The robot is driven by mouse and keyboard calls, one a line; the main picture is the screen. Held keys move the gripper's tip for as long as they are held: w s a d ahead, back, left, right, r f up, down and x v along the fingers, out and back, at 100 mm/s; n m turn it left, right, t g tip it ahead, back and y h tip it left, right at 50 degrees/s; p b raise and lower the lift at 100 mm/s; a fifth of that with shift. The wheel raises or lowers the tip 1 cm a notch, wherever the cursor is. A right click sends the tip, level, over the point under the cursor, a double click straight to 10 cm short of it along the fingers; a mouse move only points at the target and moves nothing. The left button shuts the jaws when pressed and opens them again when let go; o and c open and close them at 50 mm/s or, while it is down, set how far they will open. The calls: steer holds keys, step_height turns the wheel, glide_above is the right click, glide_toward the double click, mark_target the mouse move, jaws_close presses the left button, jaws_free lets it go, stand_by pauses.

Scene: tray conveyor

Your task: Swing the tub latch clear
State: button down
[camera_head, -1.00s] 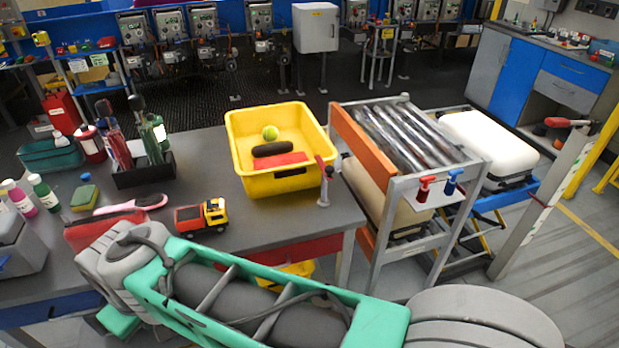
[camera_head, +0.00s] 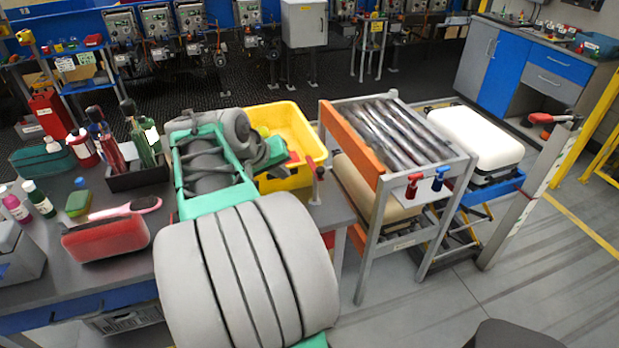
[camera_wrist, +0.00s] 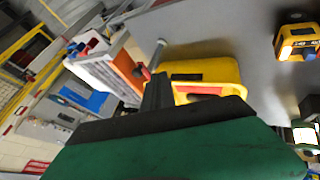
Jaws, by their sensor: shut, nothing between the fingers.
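The yellow tub (camera_head: 318,150) stands at the right end of the grey table. The tub latch (camera_head: 312,170), a red bar on a short grey post, stands at the tub's front right corner. In the wrist view the latch (camera_wrist: 142,72) is just left of my dark fingers, with the yellow tub (camera_wrist: 215,71) to their right. My gripper (camera_wrist: 158,82) is shut and empty, its fingers pointing toward the latch and tub edge. I cannot tell whether they touch the latch.
A roller conveyor (camera_head: 400,130) with an orange side stands right of the table, with red and blue handles on its front.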

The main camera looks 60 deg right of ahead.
steer(key=s+d+f+p, duration=0.2)
steer(key=s+d+f, duration=0.1)
steer(key=d+f, duration=0.5)
steer(key=shift+s+d+p, duration=0.25)
steer(key=shift+d+p, duration=0.1)
steer(key=shift+p, duration=0.05)
